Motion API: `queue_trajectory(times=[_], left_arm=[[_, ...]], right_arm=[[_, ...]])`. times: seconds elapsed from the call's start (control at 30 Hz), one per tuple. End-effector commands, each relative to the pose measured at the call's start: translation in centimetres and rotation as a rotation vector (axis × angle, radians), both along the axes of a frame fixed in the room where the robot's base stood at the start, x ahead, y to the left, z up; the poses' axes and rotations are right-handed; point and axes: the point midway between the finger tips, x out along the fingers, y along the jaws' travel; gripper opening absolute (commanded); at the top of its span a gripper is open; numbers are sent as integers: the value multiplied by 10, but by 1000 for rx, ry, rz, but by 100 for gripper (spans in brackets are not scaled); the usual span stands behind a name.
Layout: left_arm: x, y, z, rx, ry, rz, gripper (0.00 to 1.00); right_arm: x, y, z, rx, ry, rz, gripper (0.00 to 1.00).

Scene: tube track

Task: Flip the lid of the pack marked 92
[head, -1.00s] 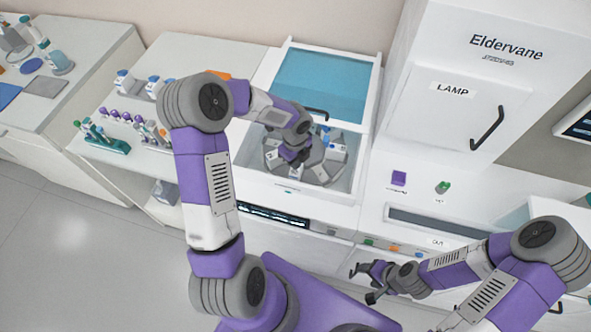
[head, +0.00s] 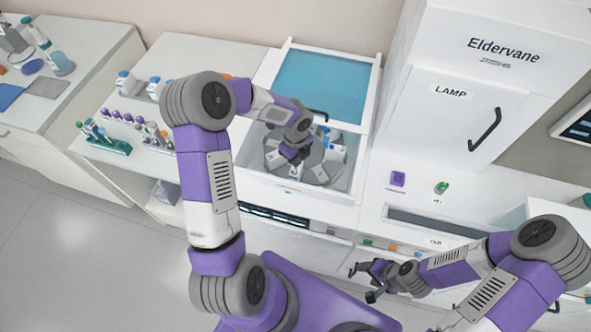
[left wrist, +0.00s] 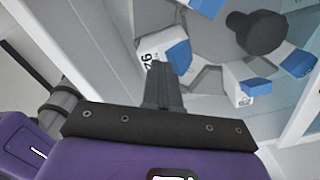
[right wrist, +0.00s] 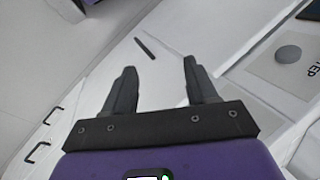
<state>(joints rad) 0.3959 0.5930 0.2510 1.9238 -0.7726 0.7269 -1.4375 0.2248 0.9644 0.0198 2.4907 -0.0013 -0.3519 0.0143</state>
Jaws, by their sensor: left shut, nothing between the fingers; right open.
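The pack marked 92 (left wrist: 149,48) is white with a dark number and a blue lid part (left wrist: 178,57). It shows at the upper middle of the left wrist view, on the grey round carousel (left wrist: 206,80). My left gripper (left wrist: 166,70) is shut and empty, its fingertips right at the pack's near side by the number; I cannot tell whether they touch. In the head view my left gripper (head: 296,158) is down inside the open white bay, and the arm partly hides the carousel (head: 320,173). My right gripper (right wrist: 158,75) is open and empty, away from the bay.
Other white packs with blue lids (left wrist: 242,92) sit around the carousel's dark central knob (left wrist: 255,32). The bay's white walls (head: 262,184) surround it closely. The LAMP cabinet (head: 470,105) stands to the right. Tube racks (head: 105,140) stand on the left counter.

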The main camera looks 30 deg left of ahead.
Motion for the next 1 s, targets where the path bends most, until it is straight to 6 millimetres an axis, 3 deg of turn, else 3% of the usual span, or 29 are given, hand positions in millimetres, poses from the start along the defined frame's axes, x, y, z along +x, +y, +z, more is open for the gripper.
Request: queue_trajectory(times=[1.0], left_arm=[[6, 2, 5, 0, 1, 0, 0]], right_arm=[[0, 0, 8, 0, 0, 0, 57]])
